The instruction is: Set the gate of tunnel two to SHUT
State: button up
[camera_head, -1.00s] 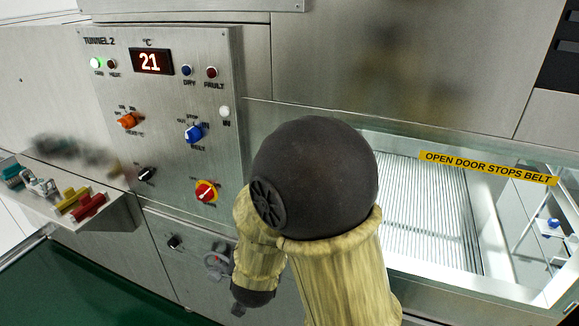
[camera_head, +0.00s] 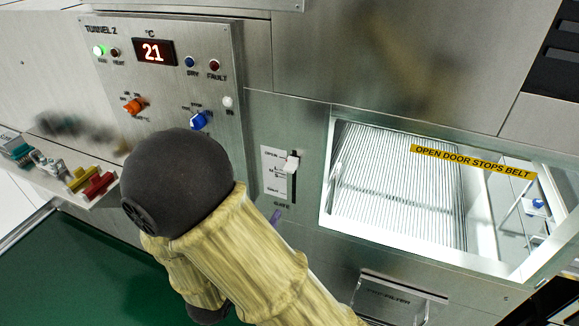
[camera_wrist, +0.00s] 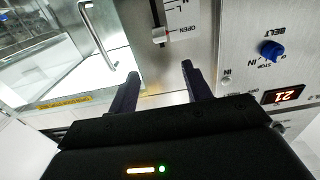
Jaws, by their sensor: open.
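The gate slider's pale handle (camera_head: 290,163) sits near the top of its dark vertical slot, beside the OPEN mark on a white scale plate (camera_head: 273,172). The lower markings are too small to read surely. In the wrist view the handle (camera_wrist: 160,37) shows again, next to the OPEN label. My gripper (camera_wrist: 160,72) is open and empty, its two dark fingers pointing towards the slider panel. The handle lies beyond the fingertips, not between them. In the head view my arm hides most of the gripper.
The TUNNEL 2 panel (camera_head: 187,55) has a blue BELT knob (camera_head: 199,121) and an orange knob (camera_head: 134,105). A glass door window (camera_head: 395,190) with a yellow label lies right of the slider. A shelf of coloured handles (camera_head: 75,185) is at the left.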

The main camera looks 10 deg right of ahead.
aim_at(288, 171)
jog(key=p+x, duration=0.5)
jog(key=x, duration=1.2)
jog(key=shift+w+d, duration=0.15)
jog(key=shift+f, duration=0.15)
grip_shut()
